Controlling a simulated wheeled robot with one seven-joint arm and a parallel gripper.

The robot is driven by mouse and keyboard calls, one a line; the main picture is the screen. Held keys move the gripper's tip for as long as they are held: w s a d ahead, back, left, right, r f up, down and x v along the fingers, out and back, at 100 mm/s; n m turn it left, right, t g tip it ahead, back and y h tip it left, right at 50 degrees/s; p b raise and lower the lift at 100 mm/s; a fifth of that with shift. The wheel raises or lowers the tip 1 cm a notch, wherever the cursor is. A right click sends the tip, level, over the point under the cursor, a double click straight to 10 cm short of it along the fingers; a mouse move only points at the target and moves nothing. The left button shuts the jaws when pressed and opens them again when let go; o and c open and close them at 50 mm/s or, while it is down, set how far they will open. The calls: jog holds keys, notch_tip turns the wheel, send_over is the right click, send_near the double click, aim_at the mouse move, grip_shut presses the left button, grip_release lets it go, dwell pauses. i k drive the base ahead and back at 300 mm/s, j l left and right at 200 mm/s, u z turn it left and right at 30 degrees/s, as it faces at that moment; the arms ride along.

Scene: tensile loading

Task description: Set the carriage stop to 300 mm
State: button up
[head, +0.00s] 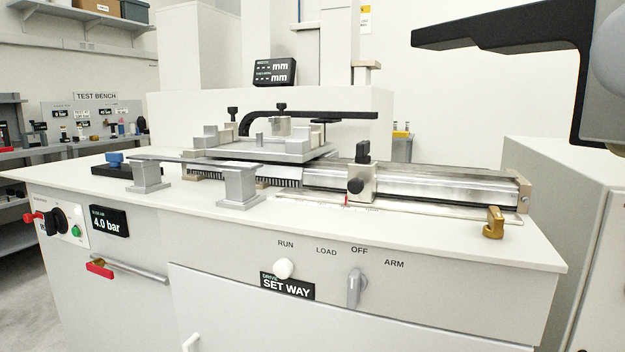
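The carriage stop (361,183) is a pale block with black knobs on its top and front. It sits astride the long metal rail (435,184), right of the carriage (270,150) with a gap between them. A small red pointer (346,200) stands at its lower front edge, over a flat pale scale (410,211) along the rail. The scale's numbers are too small to read, so I cannot tell the setting. No gripper fingers show; only a black and grey part, apparently of my arm, hangs at the upper right, apart from the stop.
A brass hook-like piece (493,222) stands near the scale's right end. The front panel has a grey selector (355,287) and a white knob (284,268). The bench's front right top is clear.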

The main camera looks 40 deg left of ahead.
aim_at(361, 177)
jog(key=u, duration=1.6)
